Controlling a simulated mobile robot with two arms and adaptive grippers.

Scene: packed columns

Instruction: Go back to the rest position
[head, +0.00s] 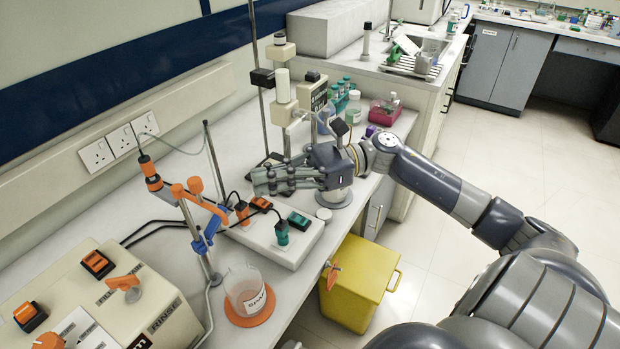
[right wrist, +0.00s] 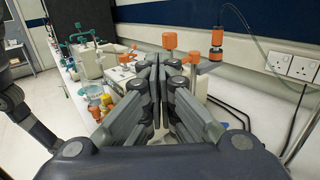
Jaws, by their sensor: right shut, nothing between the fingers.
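My right gripper (head: 264,181) is over the white bench in the head view, its arm coming in from the right. Its fingers point left and are shut with nothing between them. They are above the back of a pale box with teal and orange plugs (head: 282,234); I cannot tell whether they touch anything. In the right wrist view the shut fingers (right wrist: 160,62) fill the middle of the picture. My left gripper does not show in either view.
A stand with orange and blue clamps (head: 196,215) is left of the fingers. A beaker (head: 247,290) sits on an orange mat in front. A column stand (head: 284,105) rises behind. A yellow bin (head: 357,285) is on the floor; open floor lies right.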

